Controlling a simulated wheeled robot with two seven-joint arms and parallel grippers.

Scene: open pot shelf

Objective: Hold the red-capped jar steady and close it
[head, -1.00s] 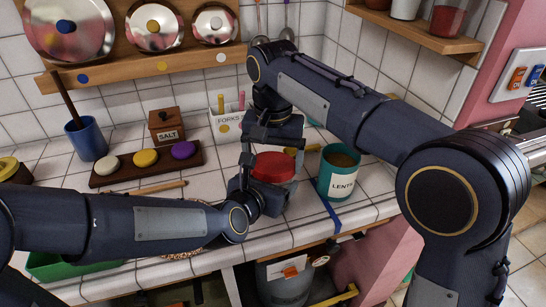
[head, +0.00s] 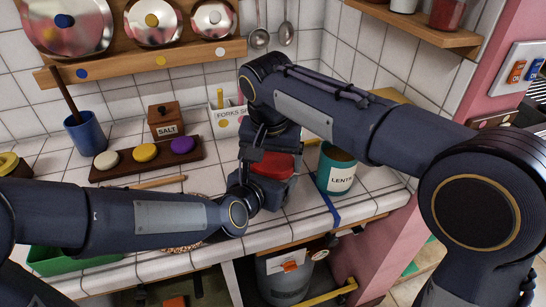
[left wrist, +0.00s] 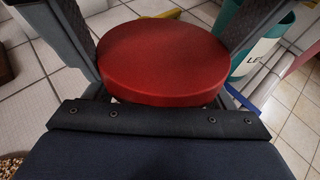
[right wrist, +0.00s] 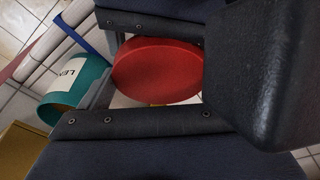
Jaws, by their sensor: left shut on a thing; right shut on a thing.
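The red-capped jar shows its flat red cap (head: 272,165) at the middle of the head view, on or just above the tiled counter. The cap also fills the top middle of the left wrist view (left wrist: 162,55) and sits between dark gripper parts in the right wrist view (right wrist: 158,70). My left gripper (head: 262,185) comes in from the left, shut on the jar body below the cap. My right gripper (head: 272,160) reaches down from above, shut on the red cap. The jar body is mostly hidden by the grippers, and I cannot tell how the cap sits on it.
A teal LENTILS-type canister (head: 337,170) stands close to the right of the jar. Behind are a white forks holder (head: 228,118), a salt box (head: 166,122) and a dark board (head: 145,162) with three coloured discs. A blue tape strip (head: 330,207) crosses the counter near its front edge.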

